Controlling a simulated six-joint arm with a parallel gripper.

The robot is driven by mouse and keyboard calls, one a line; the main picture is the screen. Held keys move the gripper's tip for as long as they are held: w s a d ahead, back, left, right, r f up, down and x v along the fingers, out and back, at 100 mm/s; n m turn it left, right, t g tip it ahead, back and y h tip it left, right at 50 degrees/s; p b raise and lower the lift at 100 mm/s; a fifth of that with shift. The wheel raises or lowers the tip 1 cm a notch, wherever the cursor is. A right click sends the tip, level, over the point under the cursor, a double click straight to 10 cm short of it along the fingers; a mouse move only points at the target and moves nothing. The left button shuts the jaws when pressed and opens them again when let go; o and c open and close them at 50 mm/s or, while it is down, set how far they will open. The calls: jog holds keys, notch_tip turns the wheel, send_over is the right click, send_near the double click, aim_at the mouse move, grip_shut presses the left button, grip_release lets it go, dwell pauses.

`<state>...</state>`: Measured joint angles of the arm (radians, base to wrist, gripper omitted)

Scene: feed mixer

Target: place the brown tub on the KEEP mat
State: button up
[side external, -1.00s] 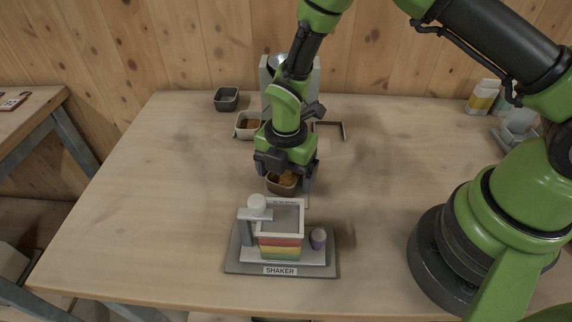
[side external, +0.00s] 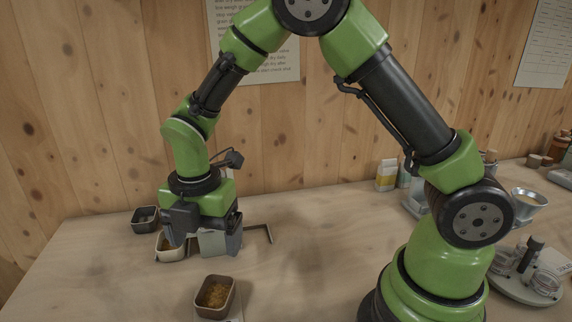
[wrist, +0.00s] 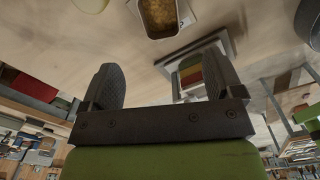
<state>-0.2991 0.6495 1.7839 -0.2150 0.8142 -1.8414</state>
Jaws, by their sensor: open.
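The brown tub (side external: 215,297) stands upright with golden-brown feed in it, at the lower middle of the side external view. A pale mat edge (side external: 238,314) shows beside and under it; no KEEP lettering is readable. The tub also shows at the top of the wrist view (wrist: 160,18), with pale mat at its right side (wrist: 187,14). My gripper (side external: 205,246) is behind and above the tub, clear of it. In the wrist view my gripper (wrist: 163,78) has its fingers wide apart with nothing held between them.
A dark bracket (side external: 262,236) lies to the right. Bottles (side external: 387,175) stand at the wall.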

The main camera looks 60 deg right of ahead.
jog(key=s+d+r+m+t+y, duration=0.1)
jog(key=s+d+r+m+t, duration=0.15)
jog(key=r+m, duration=0.45)
jog(key=s+d+r+m+t, duration=0.1)
jog(key=s+d+r+m, duration=0.1)
jog(key=s+r+m, duration=0.35)
jog(key=s+d+r+m+t+y, duration=0.1)
jog(key=s+d+r+m+t, duration=0.1)
jog(key=s+r+m, duration=0.3)
jog(key=shift+s+d+m+t, duration=0.2)
jog(key=shift+s+m+t, duration=0.55)
jog(key=shift+s+m, duration=2.45)
jog(key=shift+w+m, duration=1.15)
jog(key=shift+w, duration=0.1)
